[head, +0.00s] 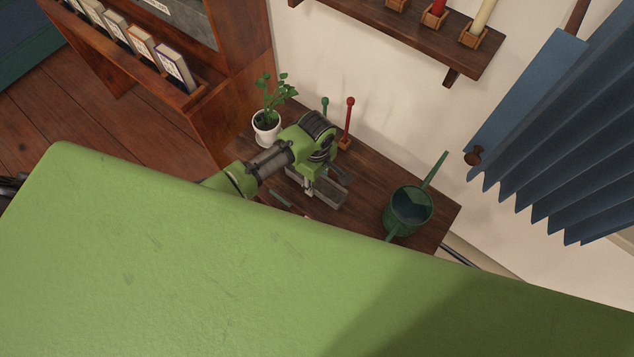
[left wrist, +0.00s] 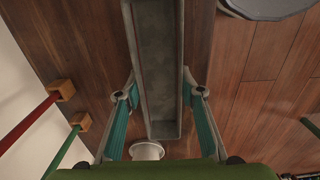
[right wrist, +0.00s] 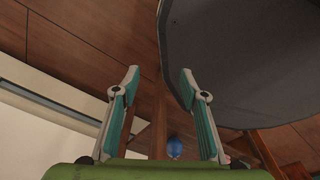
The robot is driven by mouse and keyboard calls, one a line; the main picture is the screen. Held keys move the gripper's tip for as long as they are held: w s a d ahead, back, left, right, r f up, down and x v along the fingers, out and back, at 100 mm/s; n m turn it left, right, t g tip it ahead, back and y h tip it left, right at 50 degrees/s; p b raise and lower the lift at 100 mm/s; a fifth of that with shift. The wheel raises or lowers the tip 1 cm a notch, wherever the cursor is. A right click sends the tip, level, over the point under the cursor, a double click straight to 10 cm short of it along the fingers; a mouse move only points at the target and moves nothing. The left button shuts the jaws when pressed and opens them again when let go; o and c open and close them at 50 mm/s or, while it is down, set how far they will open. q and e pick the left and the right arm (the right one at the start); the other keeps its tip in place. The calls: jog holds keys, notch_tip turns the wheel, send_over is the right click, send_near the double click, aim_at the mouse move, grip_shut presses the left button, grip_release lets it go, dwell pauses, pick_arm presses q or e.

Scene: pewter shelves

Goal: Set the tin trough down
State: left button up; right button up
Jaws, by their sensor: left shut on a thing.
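The tin trough (left wrist: 158,60) is a long, narrow grey tray. In the left wrist view it lies between the two teal fingers of my left gripper (left wrist: 158,95), which is shut on it. In the head view the trough (head: 327,193) shows under my left gripper (head: 311,186), over the dark wooden table top (head: 365,190). I cannot tell whether its underside touches the wood. My green arm and body hide part of it. My right gripper (right wrist: 159,82) is open and empty, away from the trough.
A green watering can (head: 410,210) stands right of the trough. A potted plant (head: 266,125) stands to its left, with red (head: 348,115) and green (head: 325,106) stakes behind. A shelf (head: 420,25) hangs above. A grey panel (right wrist: 245,60) is close to my right gripper.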

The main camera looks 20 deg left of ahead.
aim_at(316, 185)
pick_arm(q)
jog(key=shift+f, duration=0.9)
pick_arm(e)
jog(key=shift+s+f, duration=0.2)
jog(key=shift+s, duration=0.35)
pick_arm(q)
jog(key=shift+f, duration=0.1)
jog(key=o, duration=1.3)
pick_arm(e)
jog(key=shift+a, duration=0.1)
pick_arm(q)
notch_tip(316, 185, up, 12)
jog(key=p, duration=0.1)
jog(key=shift+p, duration=0.35)
pick_arm(e)
jog(key=shift+r, duration=0.9)
jog(key=shift+w, duration=0.1)
